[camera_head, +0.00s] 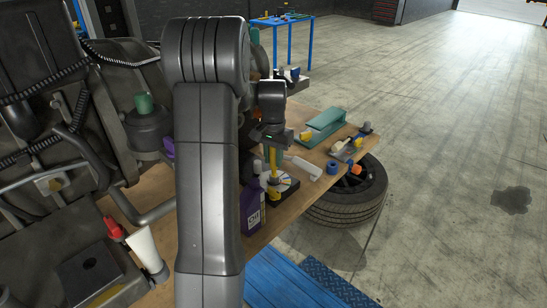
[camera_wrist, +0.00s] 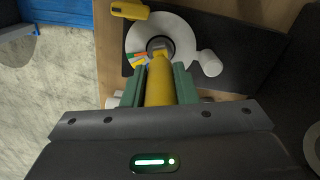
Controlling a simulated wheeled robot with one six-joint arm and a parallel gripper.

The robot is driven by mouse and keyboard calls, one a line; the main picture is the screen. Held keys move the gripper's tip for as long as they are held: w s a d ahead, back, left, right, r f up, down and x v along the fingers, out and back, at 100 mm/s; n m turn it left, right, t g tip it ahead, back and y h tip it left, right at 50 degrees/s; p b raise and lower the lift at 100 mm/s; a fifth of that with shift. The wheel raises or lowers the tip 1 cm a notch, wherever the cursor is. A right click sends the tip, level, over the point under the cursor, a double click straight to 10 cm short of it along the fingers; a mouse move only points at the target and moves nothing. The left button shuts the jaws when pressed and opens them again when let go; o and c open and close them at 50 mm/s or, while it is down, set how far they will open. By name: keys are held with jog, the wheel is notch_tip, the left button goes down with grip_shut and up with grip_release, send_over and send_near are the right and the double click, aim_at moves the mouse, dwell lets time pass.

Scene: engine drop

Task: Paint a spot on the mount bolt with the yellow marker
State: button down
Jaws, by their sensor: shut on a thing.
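My gripper (camera_head: 273,150) is shut on the yellow marker (camera_wrist: 158,85), which stands between the green finger pads in the wrist view. In the head view the marker (camera_head: 272,163) hangs roughly upright below the gripper, over the right part of the wooden bench. Its lower end is at a white disc (camera_wrist: 183,30) with a dark round centre and some coloured patches; whether it touches cannot be told. I cannot pick out the mount bolt for sure in either view. The large engine assembly (camera_head: 145,130) stands at the left, partly behind my arm.
The disc sits on a black base (camera_wrist: 240,55). A purple bottle (camera_head: 250,208) stands close to the gripper's left. Floor is open at right.

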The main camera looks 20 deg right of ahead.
notch_tip(320, 180, up, 5)
jog(key=p, duration=0.3)
jog(key=shift+r, duration=0.95)
